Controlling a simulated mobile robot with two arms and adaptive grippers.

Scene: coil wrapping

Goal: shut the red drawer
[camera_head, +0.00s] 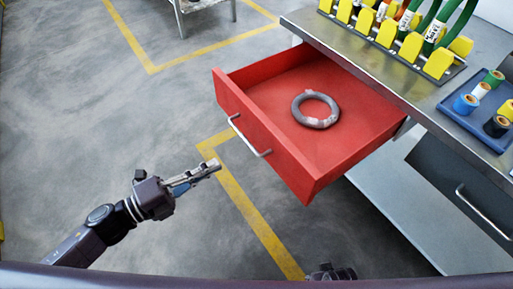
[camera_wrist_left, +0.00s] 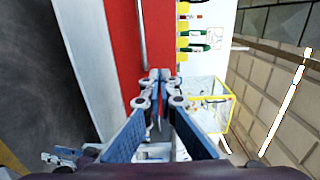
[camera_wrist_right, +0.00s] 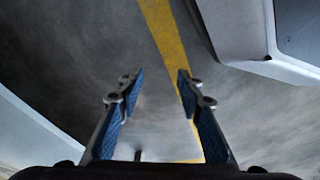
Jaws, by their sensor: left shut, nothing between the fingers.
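The red drawer (camera_head: 262,138) is pulled out from under the steel bench in the head view. Its silver handle (camera_head: 249,138) is on its front, and a grey wrapped coil (camera_head: 315,108) lies inside it. My left gripper (camera_head: 212,168) is shut and empty, apart from the drawer front and to the left of it. In the left wrist view its fingertips (camera_wrist_left: 158,76) meet with the red drawer front (camera_wrist_left: 122,45) behind them. My right gripper (camera_wrist_right: 157,78) is open and empty over the floor in the right wrist view; only a small dark part of it shows in the head view.
The bench top (camera_head: 345,45) carries a yellow rack (camera_head: 385,35) with green-handled items and a blue tray (camera_head: 462,84) with tape rolls. A second, grey drawer (camera_head: 465,185) with a handle is at the right.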

